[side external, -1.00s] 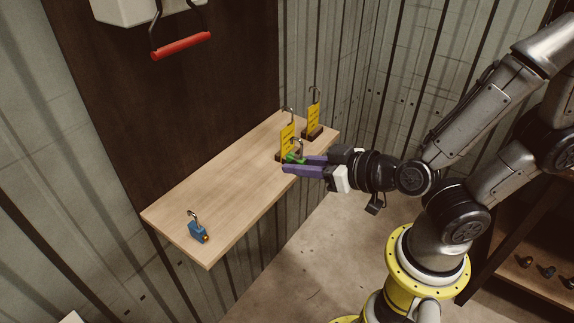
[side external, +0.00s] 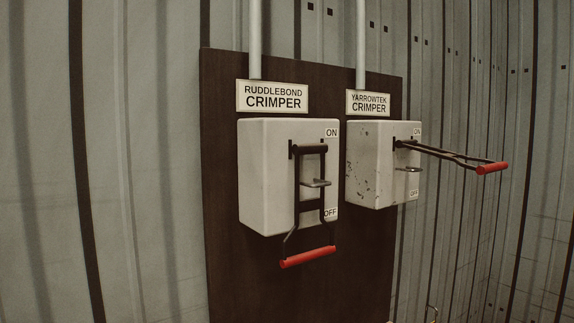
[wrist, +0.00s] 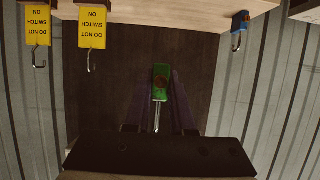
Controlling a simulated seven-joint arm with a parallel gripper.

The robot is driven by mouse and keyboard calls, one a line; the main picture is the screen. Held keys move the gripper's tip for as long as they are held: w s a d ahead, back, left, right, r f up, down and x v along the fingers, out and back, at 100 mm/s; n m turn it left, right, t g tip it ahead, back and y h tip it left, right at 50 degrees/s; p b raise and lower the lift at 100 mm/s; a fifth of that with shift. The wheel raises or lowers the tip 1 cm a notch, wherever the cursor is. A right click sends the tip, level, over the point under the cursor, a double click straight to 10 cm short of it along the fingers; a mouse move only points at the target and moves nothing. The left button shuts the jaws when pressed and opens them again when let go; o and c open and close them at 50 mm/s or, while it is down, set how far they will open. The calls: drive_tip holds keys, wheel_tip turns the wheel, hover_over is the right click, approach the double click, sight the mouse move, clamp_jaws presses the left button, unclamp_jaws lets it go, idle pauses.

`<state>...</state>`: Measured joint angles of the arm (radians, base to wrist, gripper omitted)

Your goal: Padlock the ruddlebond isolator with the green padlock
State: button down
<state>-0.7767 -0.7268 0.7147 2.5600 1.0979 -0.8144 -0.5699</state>
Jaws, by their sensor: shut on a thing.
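The ruddlebond isolator (side external: 262,180) is a pale box on the left of the dark board in the side view, under its "RUDDLEBOND CRIMPER" sign (side external: 272,96). Its black handle with a red grip (side external: 307,257) hangs down beside the OFF mark. A small metal tab (side external: 315,183) sticks out through the handle frame. In the wrist view my gripper (wrist: 161,78) is shut on the green padlock (wrist: 161,72), its purple fingers on either side. The padlock's shackle (wrist: 157,118) points toward the bottom of the picture. My gripper is outside the side view.
The yarrowtek isolator (side external: 375,165) stands to the right, its red-gripped handle (side external: 491,168) jutting outward. In the wrist view the shelf (wrist: 150,10) crosses the top, with two yellow "DO NOT SWITCH ON" tags (wrist: 92,28) with hooks and a blue padlock (wrist: 241,22).

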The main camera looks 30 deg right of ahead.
drive_tip(key=shift+d, duration=0.15)
idle(0.7)
drive_tip(key=shift+w+d+r, duration=0.15)
drive_tip(key=shift+r, duration=0.05)
drive_tip(key=w+a+r, duration=0.2)
drive_tip(key=w+r, duration=0.3)
drive_tip(key=r, duration=0.7)
approach(305, 218)
drive_tip(key=shift+w+f, duration=0.2)
drive_tip(key=shift+w, duration=1.95)
drive_tip(key=shift+f, duration=0.75)
drive_tip(key=c, duration=0.7)
unclamp_jaws()
